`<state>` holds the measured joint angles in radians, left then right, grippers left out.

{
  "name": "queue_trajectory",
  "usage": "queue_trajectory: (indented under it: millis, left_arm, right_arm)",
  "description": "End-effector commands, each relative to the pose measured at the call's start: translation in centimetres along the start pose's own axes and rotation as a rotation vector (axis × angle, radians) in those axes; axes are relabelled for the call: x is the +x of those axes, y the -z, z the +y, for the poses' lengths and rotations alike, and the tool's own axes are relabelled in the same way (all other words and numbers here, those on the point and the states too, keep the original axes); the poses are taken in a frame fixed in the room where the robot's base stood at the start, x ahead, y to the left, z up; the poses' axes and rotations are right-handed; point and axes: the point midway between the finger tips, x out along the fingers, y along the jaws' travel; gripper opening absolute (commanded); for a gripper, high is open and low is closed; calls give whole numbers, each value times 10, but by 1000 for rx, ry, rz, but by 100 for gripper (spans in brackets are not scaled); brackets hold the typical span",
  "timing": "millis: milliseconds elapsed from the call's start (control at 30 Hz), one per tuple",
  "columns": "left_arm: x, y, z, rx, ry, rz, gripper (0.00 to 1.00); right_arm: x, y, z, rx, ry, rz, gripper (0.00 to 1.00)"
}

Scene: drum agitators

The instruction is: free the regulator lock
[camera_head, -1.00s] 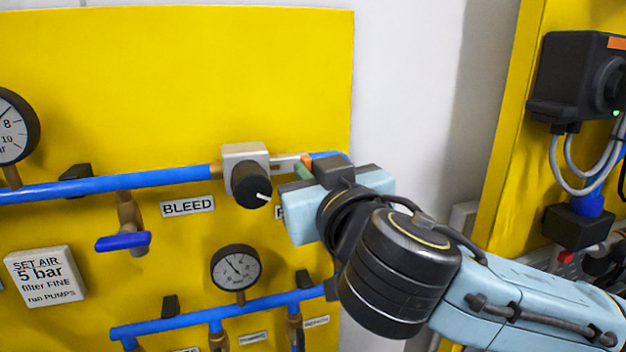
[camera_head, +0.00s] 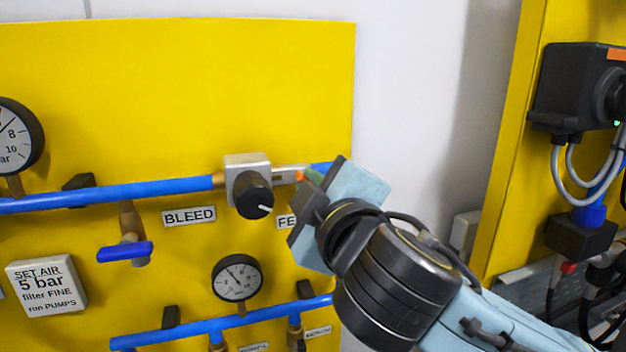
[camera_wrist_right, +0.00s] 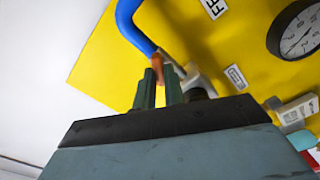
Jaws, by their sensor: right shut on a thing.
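The regulator (camera_head: 247,170) is a grey block with a black knob (camera_head: 253,195) on the blue pipe. A pale bracket (camera_head: 287,172) joins its right side, and a small orange lock piece (camera_head: 299,175) shows at the bracket's end. My right gripper (camera_head: 312,178) is tilted here, with its greenish fingers at the orange piece. My left gripper is out of view.
A blue valve handle (camera_head: 125,251) and a pressure gauge (camera_head: 237,278) sit below the upper pipe. A lower blue pipe (camera_head: 190,329) runs under my right gripper. A black box with cables (camera_head: 575,88) is on the right panel. The white wall between the panels is clear.

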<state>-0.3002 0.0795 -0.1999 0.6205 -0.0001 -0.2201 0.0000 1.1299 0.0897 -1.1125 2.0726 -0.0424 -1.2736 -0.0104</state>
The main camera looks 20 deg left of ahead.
Motion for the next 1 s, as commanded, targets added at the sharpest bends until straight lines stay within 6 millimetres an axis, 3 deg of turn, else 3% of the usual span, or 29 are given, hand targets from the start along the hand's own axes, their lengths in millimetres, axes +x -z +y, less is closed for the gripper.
queue_trajectory:
  millis: [500,1000]
  left_arm:
    - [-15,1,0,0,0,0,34]
    - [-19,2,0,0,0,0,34]
  right_arm:
    - [0,0,0,-430,-1,0,0]
    - [0,0,-2,-584,-1,1,0]
